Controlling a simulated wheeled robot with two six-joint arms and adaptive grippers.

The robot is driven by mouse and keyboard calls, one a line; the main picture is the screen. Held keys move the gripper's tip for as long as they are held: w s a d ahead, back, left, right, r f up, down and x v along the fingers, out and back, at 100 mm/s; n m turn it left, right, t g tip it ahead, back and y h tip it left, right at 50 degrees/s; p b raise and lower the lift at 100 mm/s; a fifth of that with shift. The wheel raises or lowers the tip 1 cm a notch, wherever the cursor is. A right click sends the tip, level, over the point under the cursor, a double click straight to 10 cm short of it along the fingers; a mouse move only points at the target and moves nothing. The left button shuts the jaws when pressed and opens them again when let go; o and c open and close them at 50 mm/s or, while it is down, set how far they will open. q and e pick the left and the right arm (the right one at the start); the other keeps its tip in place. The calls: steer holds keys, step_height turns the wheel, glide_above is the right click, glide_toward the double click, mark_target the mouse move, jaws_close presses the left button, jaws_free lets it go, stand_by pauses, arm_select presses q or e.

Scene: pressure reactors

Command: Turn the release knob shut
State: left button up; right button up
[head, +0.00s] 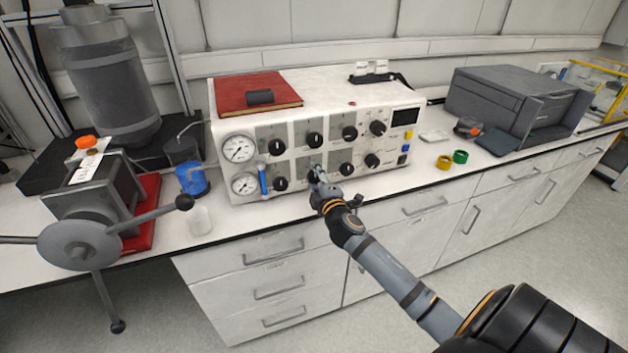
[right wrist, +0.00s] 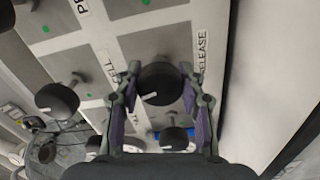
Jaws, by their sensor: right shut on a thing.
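The control box (head: 360,100) stands on the bench with two rows of black knobs on its white front. My right gripper (head: 318,174) reaches the lower row of the panel from the front. In the right wrist view the release knob (right wrist: 160,80) is a round black knob with a white pointer mark, beside a label reading RELEASE (right wrist: 199,50). My right gripper (right wrist: 158,88) has one finger on each side of it and is shut on it. In the head view the gripper hides this knob. My left gripper is not in view.
Other black knobs (head: 315,139) sit close around the gripper. Two gauges (head: 238,148) and a blue-handled valve (head: 263,180) are at the box's left. A red book (head: 240,88) lies on top. A wheel-handled press (head: 80,245) stands left. Yellow (head: 444,162) and green (head: 460,156) rings lie right.

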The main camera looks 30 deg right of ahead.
steer(key=shift+f+m+b, duration=0.1)
steer(key=shift+m+b, duration=0.4)
steer(key=shift+m, duration=1.1)
steer(key=o, duration=1.2)
steer(key=shift+s, duration=0.2)
steer(key=v, duration=1.1)
steer(key=shift+s+a, duration=0.2)
steer(key=shift+s, duration=0.15)
